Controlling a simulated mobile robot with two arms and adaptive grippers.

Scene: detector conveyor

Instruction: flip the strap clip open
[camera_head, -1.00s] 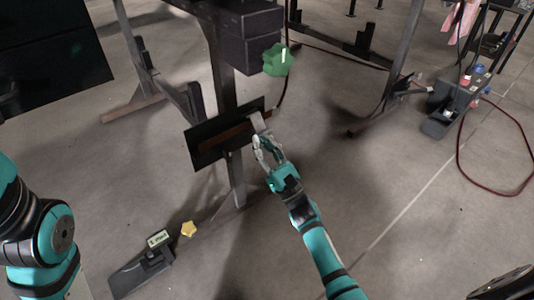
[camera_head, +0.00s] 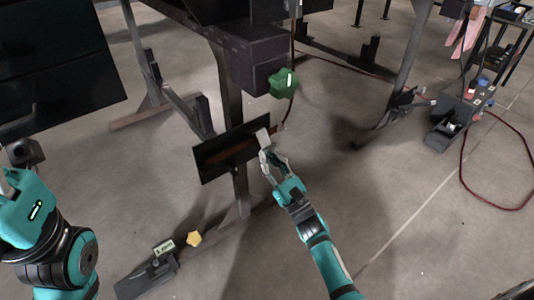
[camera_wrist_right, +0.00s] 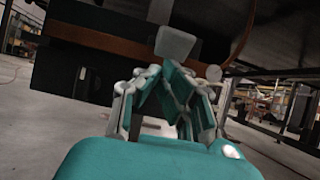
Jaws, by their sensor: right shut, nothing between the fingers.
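The strap clip (camera_head: 263,138) is a small pale grey plate at the right end of a brown strap (camera_head: 222,152) on a black panel (camera_head: 208,170). In the right wrist view the clip (camera_wrist_right: 177,45) stands tilted just beyond the fingertips, in front of the brown band (camera_wrist_right: 100,38). My right gripper (camera_head: 268,156) is shut and empty, its tips just below the clip; I cannot tell whether they touch it. It also shows in the wrist view (camera_wrist_right: 165,76). My left gripper (camera_head: 8,184) shows only in part at the left edge.
A green knob (camera_head: 284,83) sits on a dark box above the panel. A metal post (camera_head: 241,190) stands below the panel. A red cable (camera_head: 465,180) lies on the right. Floor right of my arm is clear.

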